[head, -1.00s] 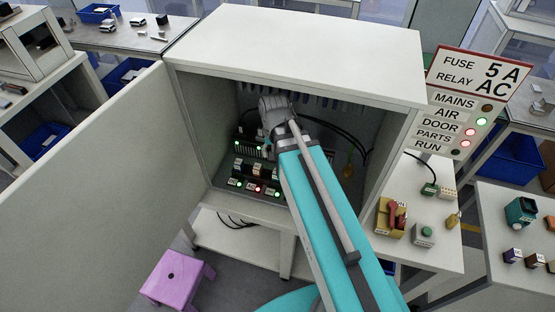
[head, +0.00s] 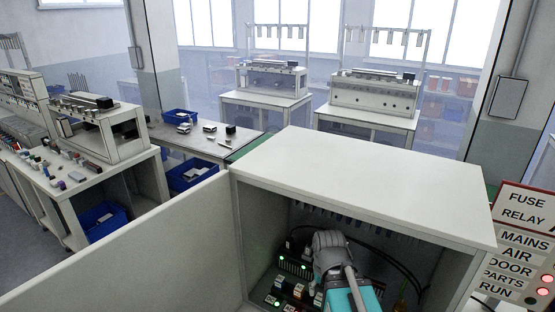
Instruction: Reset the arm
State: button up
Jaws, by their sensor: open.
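My arm, teal with a grey wrist (head: 330,252), reaches into the open white cabinet (head: 365,185) at the lower middle of the head view. My gripper (head: 318,298) points down below the wrist, near the relays and modules inside. It is open, but its fingertips are mostly hidden by the arm and the lower picture edge. I see nothing held in it.
The cabinet's open door (head: 130,255) stands to the left, and its roof is above the wrist. Black cables (head: 400,262) hang to the right of the wrist. A sign panel (head: 520,245) stands at the right. Benches with blue bins (head: 104,219) are behind.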

notch_tip(320, 180, down, 3)
jog(key=shift+f+b, duration=0.2)
jog(key=shift+b, duration=1.05)
